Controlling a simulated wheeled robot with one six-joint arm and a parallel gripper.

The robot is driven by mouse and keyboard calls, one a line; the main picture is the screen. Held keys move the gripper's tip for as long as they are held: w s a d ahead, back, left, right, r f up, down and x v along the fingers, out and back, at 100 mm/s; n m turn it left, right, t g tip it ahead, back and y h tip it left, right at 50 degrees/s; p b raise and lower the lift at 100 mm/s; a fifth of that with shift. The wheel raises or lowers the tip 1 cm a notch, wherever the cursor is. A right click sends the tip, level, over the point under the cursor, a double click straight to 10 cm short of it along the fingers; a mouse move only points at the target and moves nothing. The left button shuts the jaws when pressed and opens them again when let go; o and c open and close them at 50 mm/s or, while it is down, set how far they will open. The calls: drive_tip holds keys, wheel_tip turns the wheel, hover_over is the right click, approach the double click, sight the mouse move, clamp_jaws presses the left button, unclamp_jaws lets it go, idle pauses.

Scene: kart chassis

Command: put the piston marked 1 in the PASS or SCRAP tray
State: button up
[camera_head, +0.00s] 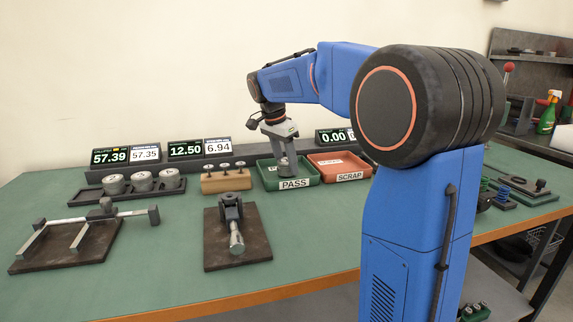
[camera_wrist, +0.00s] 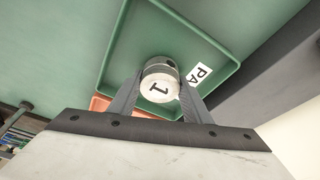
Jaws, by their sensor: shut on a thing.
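The piston marked 1 (camera_wrist: 161,84) is a grey metal cylinder with a white top bearing a black 1. My gripper (camera_wrist: 160,92) is shut on it, one finger on each side. In the head view my gripper (camera_head: 283,150) points down over the green PASS tray (camera_head: 313,181), with the piston (camera_head: 286,166) between its fingers. The tray's green rim (camera_wrist: 225,60) surrounds the piston in the wrist view. I cannot tell whether the piston touches the tray floor. The red SCRAP tray (camera_head: 345,177) stands just right of the PASS tray.
A dark rack (camera_head: 140,196) with several grey cylinders is at the left. A wooden block (camera_head: 226,182) with small parts stands left of the PASS tray. Measuring fixtures (camera_head: 85,240) (camera_head: 236,235) lie in front. Displays (camera_head: 198,150) line the back. Green bench shows clear between fixtures and trays.

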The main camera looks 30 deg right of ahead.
drive_tip(key=shift+f, duration=0.25)
drive_tip(key=o, duration=1.2)
drive_tip(key=shift+o, duration=0.2)
drive_tip(key=v, duration=1.2)
drive_tip(key=shift+r, duration=0.1)
